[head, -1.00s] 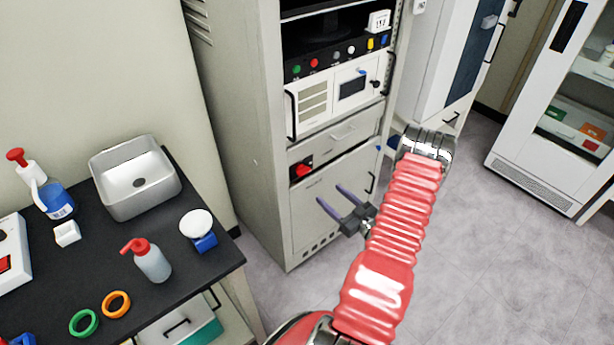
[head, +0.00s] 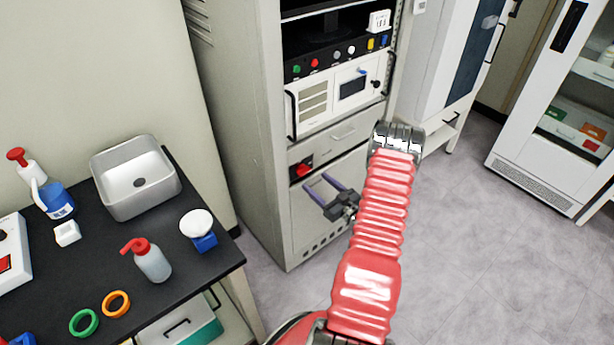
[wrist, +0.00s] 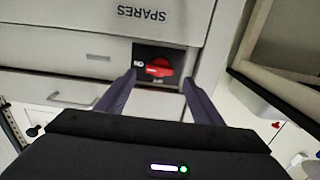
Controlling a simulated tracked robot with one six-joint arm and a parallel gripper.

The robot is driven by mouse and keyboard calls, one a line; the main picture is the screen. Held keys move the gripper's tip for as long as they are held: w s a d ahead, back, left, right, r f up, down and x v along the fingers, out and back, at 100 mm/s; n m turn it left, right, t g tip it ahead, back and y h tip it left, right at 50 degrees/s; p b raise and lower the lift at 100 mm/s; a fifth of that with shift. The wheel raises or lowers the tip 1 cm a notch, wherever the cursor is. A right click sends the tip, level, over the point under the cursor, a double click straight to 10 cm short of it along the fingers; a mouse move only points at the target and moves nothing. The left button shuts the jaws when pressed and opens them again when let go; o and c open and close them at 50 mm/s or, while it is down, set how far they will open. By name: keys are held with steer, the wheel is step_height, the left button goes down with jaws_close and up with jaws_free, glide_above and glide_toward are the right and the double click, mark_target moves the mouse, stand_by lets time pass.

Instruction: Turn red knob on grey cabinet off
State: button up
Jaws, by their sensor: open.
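The red knob (head: 303,169) sits on a dark switch plate at the left of the grey cabinet (head: 258,150), under the drawer. In the wrist view the red knob (wrist: 159,68) shows between my fingertips, farther off, with its pointer lying roughly sideways beside a white marking. My gripper (head: 318,182) is open and empty, just below and in front of the knob in the head view. Its two purple fingers reach toward the cabinet front in the wrist view (wrist: 158,82). I cannot tell the exact gap to the knob; no contact shows.
A drawer with a SPARES label (wrist: 140,14) shows upside down in the wrist view. A dark bench (head: 165,225) with a white basin (head: 135,178) and bottles stands at the left. Open floor (head: 470,240) lies at the right.

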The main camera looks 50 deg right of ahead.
mark_target(306, 174)
steer(key=shift+w+d, duration=0.2)
steer(key=shift+w, duration=1.35)
steer(key=shift+w+d, duration=0.15)
steer(key=shift+w, duration=1.4)
steer(key=shift+c, duration=0.4)
steer(key=c, duration=0.9)
steer(key=shift+a, duration=0.2)
steer(key=shift+c, duration=0.3)
steer(key=shift+d, duration=0.15)
